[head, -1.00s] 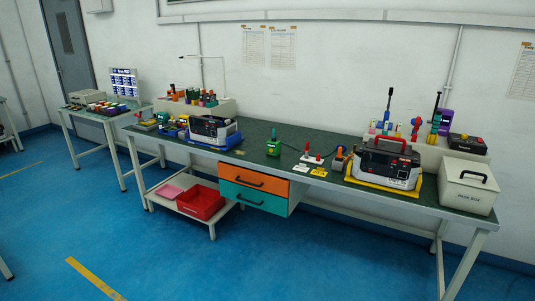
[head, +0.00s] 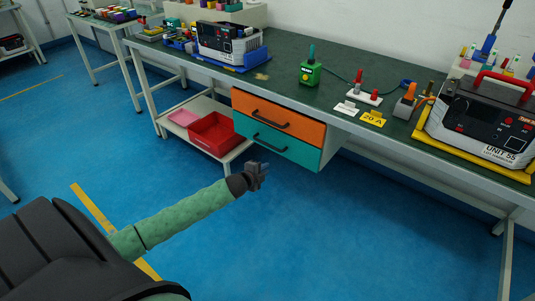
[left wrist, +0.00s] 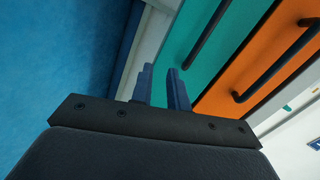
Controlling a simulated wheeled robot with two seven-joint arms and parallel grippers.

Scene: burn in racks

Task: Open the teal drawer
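The teal drawer (head: 297,150) is the lower of two drawers hung under the workbench. It looks shut, its front in line with the orange drawer (head: 296,121) above. It has a dark bar handle (head: 270,143). My left gripper (head: 264,168) is in front of and below the teal drawer, apart from the handle. In the left wrist view the two fingers (left wrist: 160,72) stand apart with nothing between them. The teal front (left wrist: 200,62) and its handle (left wrist: 207,32) lie ahead and to the right there. My right gripper is not in view.
A red bin (head: 213,134) sits on the low shelf left of the drawers. The workbench top (head: 330,62) carries a green device (head: 311,73) and a grey unit (head: 480,125) on a yellow tray. The blue floor (head: 340,230) before the drawers is clear.

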